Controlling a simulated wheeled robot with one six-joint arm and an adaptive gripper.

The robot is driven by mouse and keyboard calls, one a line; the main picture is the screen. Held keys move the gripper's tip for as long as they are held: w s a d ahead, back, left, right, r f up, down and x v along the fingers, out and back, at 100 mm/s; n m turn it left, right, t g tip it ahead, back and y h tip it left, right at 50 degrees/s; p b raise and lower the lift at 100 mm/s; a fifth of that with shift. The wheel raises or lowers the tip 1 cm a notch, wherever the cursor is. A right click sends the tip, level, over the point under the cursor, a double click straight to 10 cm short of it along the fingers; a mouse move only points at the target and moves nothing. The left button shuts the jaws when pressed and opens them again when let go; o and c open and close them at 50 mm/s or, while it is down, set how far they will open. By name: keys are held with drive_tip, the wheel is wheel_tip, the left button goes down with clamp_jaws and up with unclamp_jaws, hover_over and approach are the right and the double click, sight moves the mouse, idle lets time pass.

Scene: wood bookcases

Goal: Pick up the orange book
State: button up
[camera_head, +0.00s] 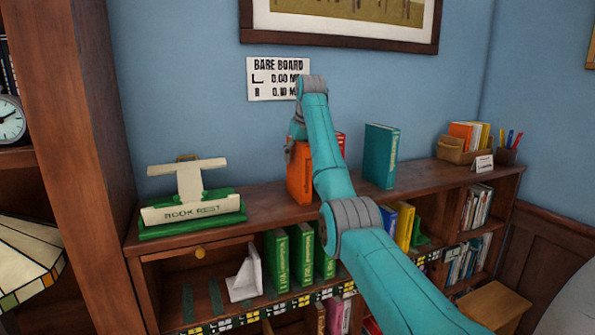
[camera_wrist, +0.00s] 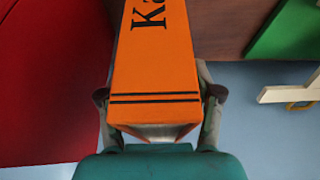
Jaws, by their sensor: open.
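The orange book (camera_head: 299,172) stands upright on top of the low bookcase, partly hidden behind my arm. In the wrist view the orange book (camera_wrist: 155,65) fills the middle, with black lettering and two black bands on its spine. My gripper (camera_wrist: 158,94) is open, with one finger on each side of the book's spine. I cannot tell whether the fingers touch it. In the head view my gripper (camera_head: 290,150) is at the book's upper left, mostly hidden by my wrist.
A red book (camera_head: 341,143) stands right behind my arm, a teal book (camera_head: 381,156) farther right. The green and cream book rest (camera_head: 192,205) is at the left. Clear top (camera_head: 265,200) lies between it and the orange book. A sign (camera_head: 276,78) hangs above.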

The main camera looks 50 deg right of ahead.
drive_tip(key=shift+f, duration=0.25)
idle(0.3)
drive_tip(key=shift+r, duration=0.1)
clamp_jaws()
